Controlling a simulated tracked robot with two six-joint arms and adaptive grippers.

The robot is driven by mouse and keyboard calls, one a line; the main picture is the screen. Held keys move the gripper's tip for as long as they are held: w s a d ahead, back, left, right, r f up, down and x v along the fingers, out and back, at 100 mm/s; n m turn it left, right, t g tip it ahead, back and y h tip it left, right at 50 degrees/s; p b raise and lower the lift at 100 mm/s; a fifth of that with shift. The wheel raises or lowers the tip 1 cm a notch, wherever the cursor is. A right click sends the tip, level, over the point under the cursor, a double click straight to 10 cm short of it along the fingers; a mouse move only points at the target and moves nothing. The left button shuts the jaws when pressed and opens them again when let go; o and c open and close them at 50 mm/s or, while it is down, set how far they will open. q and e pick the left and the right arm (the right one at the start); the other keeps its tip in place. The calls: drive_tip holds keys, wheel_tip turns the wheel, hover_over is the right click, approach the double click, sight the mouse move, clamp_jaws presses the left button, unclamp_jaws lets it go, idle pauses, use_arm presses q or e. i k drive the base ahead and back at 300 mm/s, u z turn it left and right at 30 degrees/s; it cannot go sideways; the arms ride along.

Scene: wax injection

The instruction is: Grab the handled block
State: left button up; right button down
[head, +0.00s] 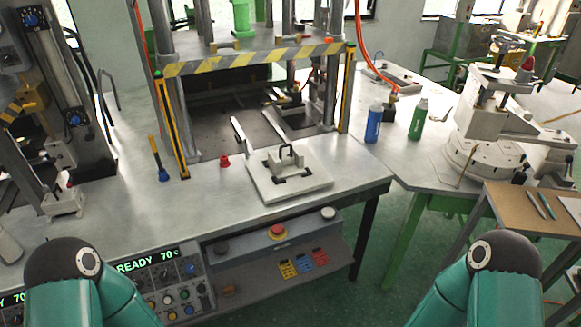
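The handled block (294,163) is a pale block with a dark arched handle (286,151) on top. It sits on a flat light plate (309,190) on the grey metal bench, in front of the press opening. Dark fittings lie around its base. My two teal arms show only as dark-capped joints at the bottom left and bottom right of the head view. Neither gripper is in the picture, and both arm parts are well apart from the block.
The press (250,60) with a striped bar stands behind the block. A small red knob (224,161) lies left of the plate. A blue bottle (373,122) and a green bottle (418,119) stand on the right table. The bench's front edge is clear.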

sight(293, 165)
drive_tip(key=z, duration=1)
drive_tip(key=i, duration=1.6)
drive_tip(key=u, duration=1)
